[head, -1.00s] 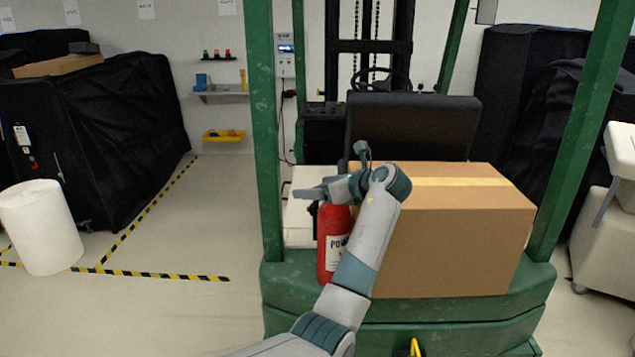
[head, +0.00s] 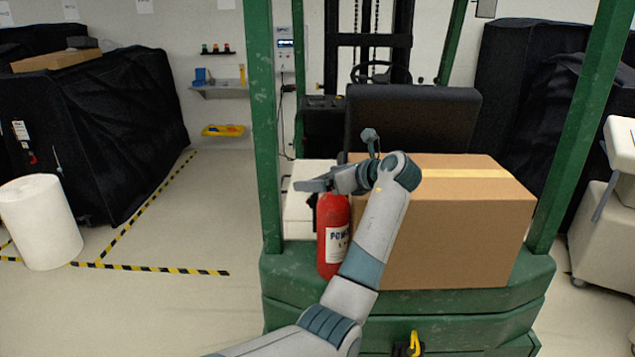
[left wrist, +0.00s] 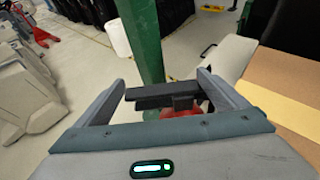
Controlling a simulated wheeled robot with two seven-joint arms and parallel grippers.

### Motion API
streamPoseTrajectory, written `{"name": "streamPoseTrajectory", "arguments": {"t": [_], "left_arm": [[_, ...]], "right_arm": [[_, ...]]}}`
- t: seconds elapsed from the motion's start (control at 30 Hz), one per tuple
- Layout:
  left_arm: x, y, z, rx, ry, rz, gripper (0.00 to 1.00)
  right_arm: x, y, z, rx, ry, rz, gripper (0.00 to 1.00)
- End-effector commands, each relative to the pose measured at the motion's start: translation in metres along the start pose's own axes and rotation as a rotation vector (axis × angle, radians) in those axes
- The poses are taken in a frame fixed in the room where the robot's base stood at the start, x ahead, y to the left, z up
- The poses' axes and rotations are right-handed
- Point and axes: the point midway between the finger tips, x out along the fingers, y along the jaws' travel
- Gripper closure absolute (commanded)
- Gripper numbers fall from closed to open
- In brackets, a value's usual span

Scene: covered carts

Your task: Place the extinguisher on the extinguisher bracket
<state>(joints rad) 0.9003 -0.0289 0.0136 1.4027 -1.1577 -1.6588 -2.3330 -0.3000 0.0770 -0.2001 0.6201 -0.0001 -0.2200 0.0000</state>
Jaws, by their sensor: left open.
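The red fire extinguisher (head: 332,240) stands upright on the green rear deck of the forklift, left of the cardboard box. My left gripper (head: 316,187) is open at the extinguisher's black top, and its arm partly covers the extinguisher's right side. In the left wrist view, the black handle lies between the spread fingers of the left gripper (left wrist: 162,82), with a bit of the red extinguisher (left wrist: 185,112) below. I cannot tell whether the fingers touch the handle. I cannot make out an extinguisher bracket. My right gripper is out of view.
The large cardboard box (head: 455,240) sits close on the right, with the black seat back (head: 415,120) behind. A green post (head: 263,120) rises at the left of the extinguisher. A white roll (head: 40,222) stands on the floor at left; the floor between is clear.

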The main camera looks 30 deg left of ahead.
Motion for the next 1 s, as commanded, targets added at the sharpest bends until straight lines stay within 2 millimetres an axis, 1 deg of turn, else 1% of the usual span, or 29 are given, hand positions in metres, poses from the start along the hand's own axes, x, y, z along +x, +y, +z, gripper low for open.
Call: {"name": "streamPoseTrajectory", "arguments": {"t": [0.03, 0.2, 0.4, 0.5, 0.6, 0.7, 1.0], "left_arm": [[-0.007, -0.001, -0.003, -0.003, 0.000, -0.003, 0.07], [-0.037, -0.001, -0.004, -0.004, 0.000, -0.004, 0.07], [-0.072, -0.001, -0.003, -0.003, 0.001, -0.004, 0.07], [-0.084, -0.001, -0.002, -0.003, 0.001, -0.002, 0.07], [-0.092, -0.001, -0.001, -0.002, 0.000, -0.002, 0.07], [-0.096, 0.000, -0.001, -0.002, 0.001, -0.001, 0.07], [-0.097, 0.000, 0.000, -0.001, 0.001, -0.001, 0.07]], "right_arm": [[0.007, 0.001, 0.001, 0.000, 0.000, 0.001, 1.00], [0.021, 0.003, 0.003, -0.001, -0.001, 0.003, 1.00], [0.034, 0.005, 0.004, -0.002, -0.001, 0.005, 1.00], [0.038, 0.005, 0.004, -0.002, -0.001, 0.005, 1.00], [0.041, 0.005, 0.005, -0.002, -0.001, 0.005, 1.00], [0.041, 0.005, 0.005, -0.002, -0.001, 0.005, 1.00], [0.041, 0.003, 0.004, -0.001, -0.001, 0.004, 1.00]]}}
